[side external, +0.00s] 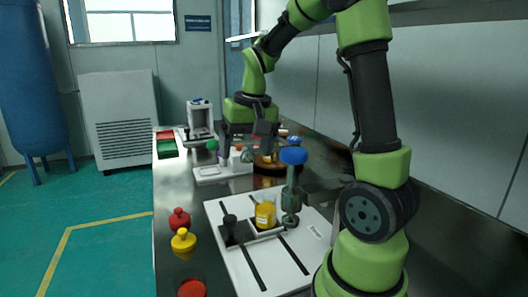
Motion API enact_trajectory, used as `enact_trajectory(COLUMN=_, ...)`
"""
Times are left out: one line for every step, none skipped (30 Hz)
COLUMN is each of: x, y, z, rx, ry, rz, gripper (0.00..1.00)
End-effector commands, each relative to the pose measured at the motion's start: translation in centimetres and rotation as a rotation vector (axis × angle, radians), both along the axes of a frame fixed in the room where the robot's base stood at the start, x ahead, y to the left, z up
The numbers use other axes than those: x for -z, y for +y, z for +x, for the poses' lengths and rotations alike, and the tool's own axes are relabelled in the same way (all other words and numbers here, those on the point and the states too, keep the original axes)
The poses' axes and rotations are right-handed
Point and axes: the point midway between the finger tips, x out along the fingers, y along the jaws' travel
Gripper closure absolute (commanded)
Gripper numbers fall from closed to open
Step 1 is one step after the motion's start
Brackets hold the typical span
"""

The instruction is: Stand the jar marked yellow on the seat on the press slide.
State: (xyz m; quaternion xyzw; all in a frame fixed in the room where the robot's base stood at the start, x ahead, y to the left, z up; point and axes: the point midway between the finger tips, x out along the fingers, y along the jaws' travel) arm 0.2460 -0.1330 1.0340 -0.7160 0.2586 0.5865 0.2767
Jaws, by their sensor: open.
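A jar with yellow on it (265,214) stands upright in a holder on a white board with dark rails (238,268), in the middle foreground. I cannot read a mark on it, nor tell for certain which part is the press slide's seat. A blue-topped grey post (291,185) stands just right of the jar. My gripper (243,152) is open, farther back over the bench, well away from the yellow jar. Its fingertips are small and partly hidden among the things behind.
A red knobbed piece (179,219) and a yellow knobbed piece (183,241) stand left of the board. Red and green bins (167,149) lie at the far left.

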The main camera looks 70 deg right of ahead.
Motion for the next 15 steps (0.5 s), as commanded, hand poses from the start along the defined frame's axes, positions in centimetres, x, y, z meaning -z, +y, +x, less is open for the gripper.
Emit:
enact_trajectory(x=-1.7, y=2.5, z=-0.4, rx=-0.053, ry=-0.056, rz=-0.013, gripper=0.18)
enact_trajectory(x=-2.5, y=3.8, z=-0.8, rx=-0.08, ry=-0.085, rz=-0.017, gripper=0.18)
enact_trajectory(x=-3.4, y=5.5, z=-1.4, rx=-0.115, ry=-0.125, rz=-0.018, gripper=0.18)
enact_trajectory(x=-4.0, y=6.7, z=-2.0, rx=-0.142, ry=-0.155, rz=-0.019, gripper=0.18)
enact_trajectory(x=-4.6, y=7.9, z=-2.6, rx=-0.17, ry=-0.186, rz=-0.019, gripper=0.18)
enact_trajectory(x=-5.2, y=9.3, z=-3.5, rx=-0.206, ry=-0.226, rz=-0.016, gripper=0.18)
enact_trajectory(x=-5.5, y=10.3, z=-4.2, rx=-0.232, ry=-0.255, rz=-0.013, gripper=0.18)
enact_trajectory(x=-5.8, y=11.3, z=-4.9, rx=-0.257, ry=-0.283, rz=-0.008, gripper=0.18)
enact_trajectory(x=-6.1, y=12.3, z=-5.9, rx=-0.288, ry=-0.316, rz=-0.002, gripper=0.18)
enact_trajectory(x=-6.3, y=13.0, z=-6.5, rx=-0.31, ry=-0.341, rz=0.003, gripper=0.18)
enact_trajectory(x=-6.3, y=13.6, z=-7.2, rx=-0.331, ry=-0.363, rz=0.009, gripper=0.18)
enact_trajectory(x=-6.4, y=14.3, z=-8.0, rx=-0.355, ry=-0.39, rz=0.016, gripper=0.18)
enact_trajectory(x=-6.4, y=14.7, z=-8.5, rx=-0.371, ry=-0.407, rz=0.022, gripper=0.18)
enact_trajectory(x=-6.4, y=15.1, z=-8.9, rx=-0.383, ry=-0.422, rz=0.028, gripper=0.18)
enact_trajectory(x=-6.4, y=15.5, z=-9.4, rx=-0.398, ry=-0.439, rz=0.034, gripper=0.18)
